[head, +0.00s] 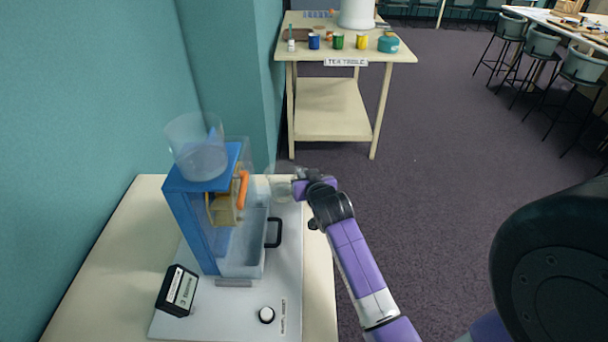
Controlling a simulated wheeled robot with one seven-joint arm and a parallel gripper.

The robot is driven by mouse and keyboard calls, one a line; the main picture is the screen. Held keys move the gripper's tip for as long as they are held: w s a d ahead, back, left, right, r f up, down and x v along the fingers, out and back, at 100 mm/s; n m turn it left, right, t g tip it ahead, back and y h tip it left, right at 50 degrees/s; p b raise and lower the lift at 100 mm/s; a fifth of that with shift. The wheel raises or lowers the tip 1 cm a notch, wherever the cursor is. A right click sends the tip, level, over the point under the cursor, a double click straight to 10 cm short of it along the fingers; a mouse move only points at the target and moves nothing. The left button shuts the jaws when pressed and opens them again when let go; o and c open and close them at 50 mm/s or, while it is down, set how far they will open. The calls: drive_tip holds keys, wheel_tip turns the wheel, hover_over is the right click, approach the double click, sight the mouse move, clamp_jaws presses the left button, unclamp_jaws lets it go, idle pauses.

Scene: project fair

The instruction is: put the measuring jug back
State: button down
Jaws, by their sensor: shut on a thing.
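My gripper (298,187) is at the end of the purple and white arm, just right of the blue machine. It is shut on a faint, clear vessel (280,188) that looks like the measuring jug. The jug is see-through, so its outline and tilt are hard to read. It is held in the air at about the height of the machine's orange lever (243,188). The fingertips are small and partly hidden by the wrist.
The blue machine (190,222) has a clear hopper (197,150) on top and a clear bin (240,262) with a black handle below. A tea table (345,50) with cups stands behind.

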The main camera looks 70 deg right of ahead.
drive_tip(key=shift+f, duration=0.1)
drive_tip(key=c, duration=1.5)
unclamp_jaws()
drive_tip(key=shift+f, duration=0.1)
drive_tip(key=b+v, duration=0.2)
drive_tip(key=v, duration=0.4)
drive_tip(key=shift+s+a, duration=0.15)
drive_tip(key=shift+a, duration=0.25)
drive_tip(key=shift+s+a, duration=0.35)
